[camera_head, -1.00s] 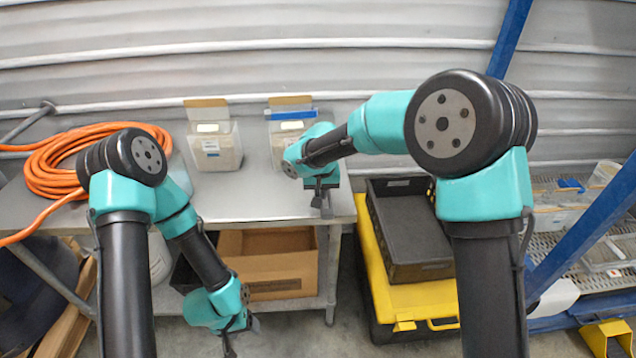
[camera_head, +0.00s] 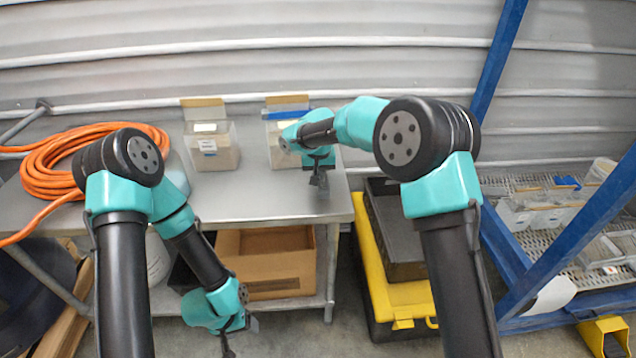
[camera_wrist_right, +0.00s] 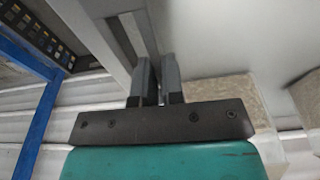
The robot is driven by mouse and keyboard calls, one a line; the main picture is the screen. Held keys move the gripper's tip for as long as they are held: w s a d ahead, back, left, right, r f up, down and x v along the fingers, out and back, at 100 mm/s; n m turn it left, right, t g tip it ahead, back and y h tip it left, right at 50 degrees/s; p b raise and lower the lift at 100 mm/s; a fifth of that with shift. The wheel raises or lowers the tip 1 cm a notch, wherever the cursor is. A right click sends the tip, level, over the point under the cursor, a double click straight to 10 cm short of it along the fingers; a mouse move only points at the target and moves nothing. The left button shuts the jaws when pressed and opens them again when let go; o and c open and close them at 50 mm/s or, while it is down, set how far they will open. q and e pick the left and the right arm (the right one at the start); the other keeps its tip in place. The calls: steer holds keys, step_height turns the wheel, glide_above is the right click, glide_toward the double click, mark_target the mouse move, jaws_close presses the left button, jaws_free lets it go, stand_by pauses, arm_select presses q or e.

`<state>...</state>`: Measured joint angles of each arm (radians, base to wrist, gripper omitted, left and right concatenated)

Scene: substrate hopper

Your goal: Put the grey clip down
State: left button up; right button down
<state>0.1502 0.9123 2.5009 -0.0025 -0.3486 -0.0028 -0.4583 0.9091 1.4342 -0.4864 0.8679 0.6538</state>
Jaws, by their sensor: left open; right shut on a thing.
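My right gripper (camera_head: 319,182) is over the right end of the grey table, in front of the right-hand box. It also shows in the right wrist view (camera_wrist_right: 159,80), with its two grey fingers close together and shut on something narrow. That thing is grey and mostly hidden between the fingers, so the grey clip's outline cannot be made out. I cannot tell whether it touches the tabletop. My left gripper (camera_head: 240,338) is open and low, in front of the table near the floor, with nothing seen in it.
Two clear-fronted boxes (camera_head: 213,150) (camera_head: 285,150) stand at the table's back; a blue strip (camera_head: 288,114) lies across the right one. An orange hose (camera_head: 50,165) is coiled at left. The table (camera_head: 255,205) is bare in front. A black crate (camera_head: 395,235) sits right, by a blue-framed rack (camera_head: 510,270).

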steer(key=shift+f, duration=1.75)
steer(key=shift+f, duration=0.15)
steer(key=c, duration=1.2)
jaws_free()
steer(key=shift+c, duration=0.2)
steer(key=r, duration=0.4)
steer(key=s+r, duration=0.1)
steer(key=r, duration=0.3)
steer(key=s+r, duration=0.1)
steer(key=r, duration=0.3)
steer(key=shift+d+r, duration=0.1)
steer(key=shift+r, duration=0.05)
